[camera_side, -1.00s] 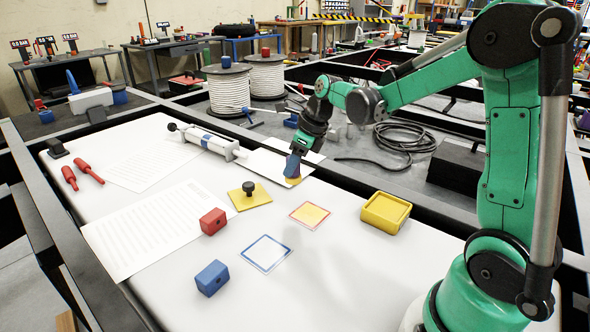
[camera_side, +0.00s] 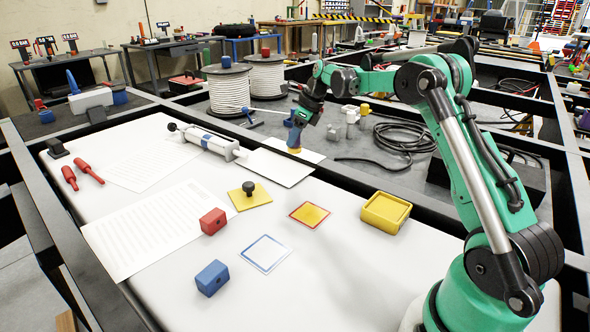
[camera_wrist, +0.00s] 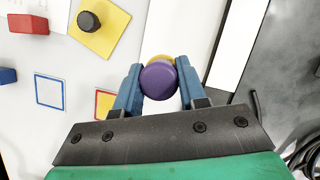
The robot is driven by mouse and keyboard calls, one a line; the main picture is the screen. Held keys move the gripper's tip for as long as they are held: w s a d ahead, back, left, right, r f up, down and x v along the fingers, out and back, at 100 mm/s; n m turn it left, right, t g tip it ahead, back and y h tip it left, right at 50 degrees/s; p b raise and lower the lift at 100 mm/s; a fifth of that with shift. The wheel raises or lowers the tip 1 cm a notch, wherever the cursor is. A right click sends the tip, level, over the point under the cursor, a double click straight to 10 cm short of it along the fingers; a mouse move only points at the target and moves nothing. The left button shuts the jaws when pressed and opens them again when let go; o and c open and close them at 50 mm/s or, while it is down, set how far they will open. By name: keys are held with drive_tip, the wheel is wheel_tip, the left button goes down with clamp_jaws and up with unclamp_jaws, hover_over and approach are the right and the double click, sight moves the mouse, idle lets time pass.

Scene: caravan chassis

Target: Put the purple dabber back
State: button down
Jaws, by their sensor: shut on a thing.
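My gripper (camera_side: 296,124) is shut on the purple dabber (camera_wrist: 159,80), whose round purple end sits between the two blue fingers in the wrist view. Its yellow end (camera_side: 294,150) points down in the side view, roughly upright, above the long white panel by the bench's back edge. The wrist view shows a sliver of yellow behind the purple end. A red-outlined square (camera_side: 310,214) has yellow inside. A blue-outlined square (camera_side: 265,253) is white inside. A yellow open-topped box (camera_side: 386,211) stands right of the red-outlined square.
A yellow plate with a black knob (camera_side: 249,188), a red block (camera_side: 213,221) and a blue block (camera_side: 212,277) lie on the white top. A white cylinder (camera_side: 207,141) lies behind, left of my gripper. Dark frame rails border the top.

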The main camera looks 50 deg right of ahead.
drive_tip(key=shift+w+d+f, duration=0.15)
drive_tip(key=shift+w+d, duration=0.1)
drive_tip(key=shift+d, duration=0.25)
drive_tip(key=shift+d+f, duration=0.2)
drive_tip(key=shift+f, duration=3.8)
drive_tip(key=shift+f, duration=0.2)
drive_tip(key=shift+c, duration=2.4)
unclamp_jaws()
drive_tip(key=shift+r, duration=0.1)
